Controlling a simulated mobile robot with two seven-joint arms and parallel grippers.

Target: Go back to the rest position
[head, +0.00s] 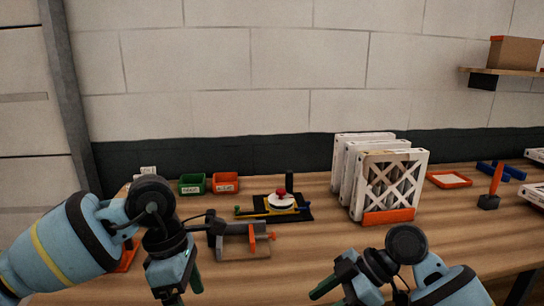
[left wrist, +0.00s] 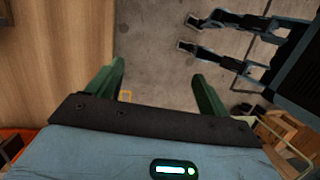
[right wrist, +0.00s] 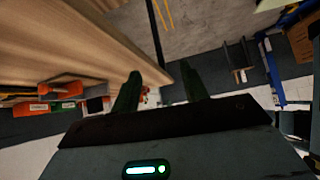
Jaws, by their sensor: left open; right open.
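My left gripper (head: 184,284) hangs at the lower left of the head view, by the table's front edge. In the left wrist view its two green fingers (left wrist: 160,78) are apart with nothing between them, over the floor. My right gripper (head: 328,290) is at the lower middle of the head view. In the right wrist view its fingers (right wrist: 162,75) are spread and empty. White framed filters (head: 388,183) stand upright in an orange holder (head: 388,216) on the table, apart from both grippers.
The wooden table (head: 320,235) holds a grey vise-like fixture (head: 240,243) near my left gripper. Behind it are a green bin (head: 192,184), a red bin (head: 225,183) and a black board with a white disc (head: 282,201). An orange tray (head: 449,180) lies right. The table's middle front is clear.

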